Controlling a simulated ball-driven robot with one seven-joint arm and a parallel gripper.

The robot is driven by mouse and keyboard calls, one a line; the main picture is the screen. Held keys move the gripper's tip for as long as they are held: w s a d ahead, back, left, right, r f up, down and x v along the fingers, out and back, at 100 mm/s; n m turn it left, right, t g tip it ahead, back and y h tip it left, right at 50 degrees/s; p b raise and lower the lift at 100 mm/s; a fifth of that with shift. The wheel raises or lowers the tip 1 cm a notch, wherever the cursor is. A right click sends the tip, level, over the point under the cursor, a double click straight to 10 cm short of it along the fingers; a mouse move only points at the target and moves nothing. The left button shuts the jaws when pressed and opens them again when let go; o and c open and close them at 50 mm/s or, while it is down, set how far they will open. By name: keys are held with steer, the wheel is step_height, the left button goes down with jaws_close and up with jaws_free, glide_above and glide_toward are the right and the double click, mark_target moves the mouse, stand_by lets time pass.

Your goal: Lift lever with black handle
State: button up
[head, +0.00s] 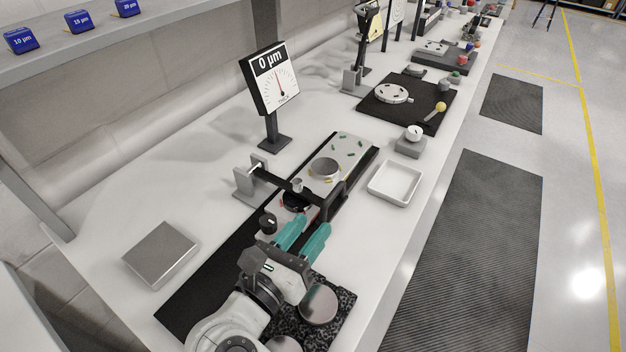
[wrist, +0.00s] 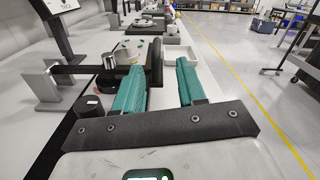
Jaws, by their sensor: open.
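The lever (head: 275,179) is a dark bar running from a grey bracket across the fixture plate, roughly level. Its black handle (head: 335,199) is an upright, rounded piece at the right end. My gripper (head: 314,223), with teal fingers, is open and empty on the near side of the handle. In the wrist view the handle (wrist: 154,61) shows just beyond the left fingertip, left of the middle of the gap (wrist: 161,70). I see no clear contact. The lever bar (wrist: 78,69) also shows there, left of the fingers.
A black knob (head: 267,222) stands close left of my fingers. A round metal disc (head: 325,167) lies on the plate behind the lever. A white tray (head: 395,182) is at the right, and a dial display (head: 272,78) stands behind. The bench front left of the tray is narrow.

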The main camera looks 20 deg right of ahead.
mark_target(329, 201)
steer(key=shift+w, duration=0.4)
steer(key=p+x, duration=0.2)
steer(key=x, duration=0.8)
steer(key=shift+w+d+f+p, duration=0.1)
steer(key=shift+f+p, duration=0.05)
steer(key=shift+p, duration=0.15)
steer(key=shift+c, duration=0.5)
jaws_close()
